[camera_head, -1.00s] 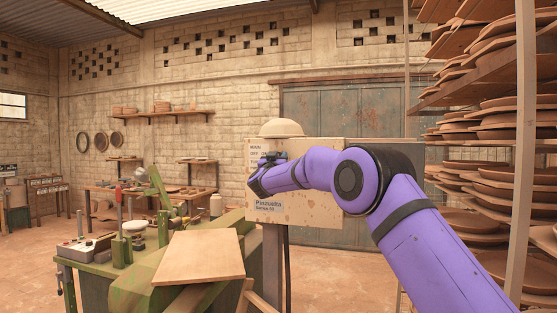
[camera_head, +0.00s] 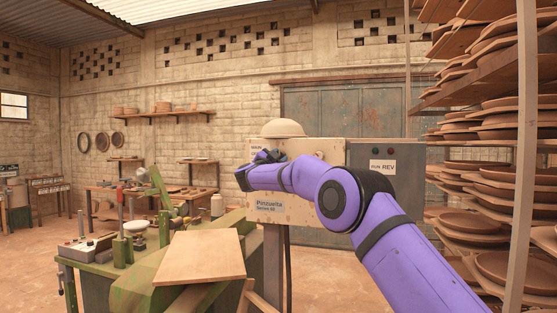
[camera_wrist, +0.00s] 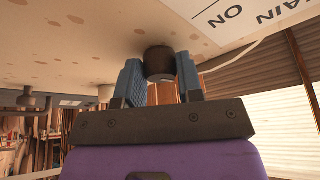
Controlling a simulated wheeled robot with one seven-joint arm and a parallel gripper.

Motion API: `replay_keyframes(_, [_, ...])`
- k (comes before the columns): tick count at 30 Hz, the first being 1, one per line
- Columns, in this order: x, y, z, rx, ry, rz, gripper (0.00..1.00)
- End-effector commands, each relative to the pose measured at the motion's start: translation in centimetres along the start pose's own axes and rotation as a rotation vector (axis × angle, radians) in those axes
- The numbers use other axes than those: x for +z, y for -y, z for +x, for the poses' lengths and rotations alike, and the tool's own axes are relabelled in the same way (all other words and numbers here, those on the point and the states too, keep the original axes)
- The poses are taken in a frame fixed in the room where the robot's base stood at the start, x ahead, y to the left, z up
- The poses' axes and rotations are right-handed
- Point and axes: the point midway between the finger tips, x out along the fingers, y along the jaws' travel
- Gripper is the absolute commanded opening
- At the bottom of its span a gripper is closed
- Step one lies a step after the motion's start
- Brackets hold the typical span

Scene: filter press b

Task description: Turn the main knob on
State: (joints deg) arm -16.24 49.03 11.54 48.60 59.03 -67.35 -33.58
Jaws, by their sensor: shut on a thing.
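The main knob (camera_wrist: 160,62) is a dark brown round knob on the speckled cream panel in the wrist view. A white label (camera_wrist: 240,15) beside it shows "AIN" and "ON". My gripper (camera_wrist: 160,75) has its blue pads on either side of the knob and is shut on it. The knob's pointer or setting cannot be made out. In the head view my gripper (camera_head: 275,156) is at the upper left of the control panel (camera_head: 318,212), and my wrist hides the knob there.
More knobs (camera_wrist: 105,92) stand out from the panel at left in the wrist view. A grey panel (camera_head: 385,151) with "REV" text adjoins at right. A wooden board (camera_head: 200,256) lies in front on the green machine. Shelves of clay plates (camera_head: 490,205) stand at right.

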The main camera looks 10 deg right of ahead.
Motion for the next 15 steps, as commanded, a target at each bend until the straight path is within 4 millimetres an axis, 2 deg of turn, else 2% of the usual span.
replay_keyframes(15, [-0.01, 0.36, 0.03, 0.189, 0.001, 0.453, 0.10])
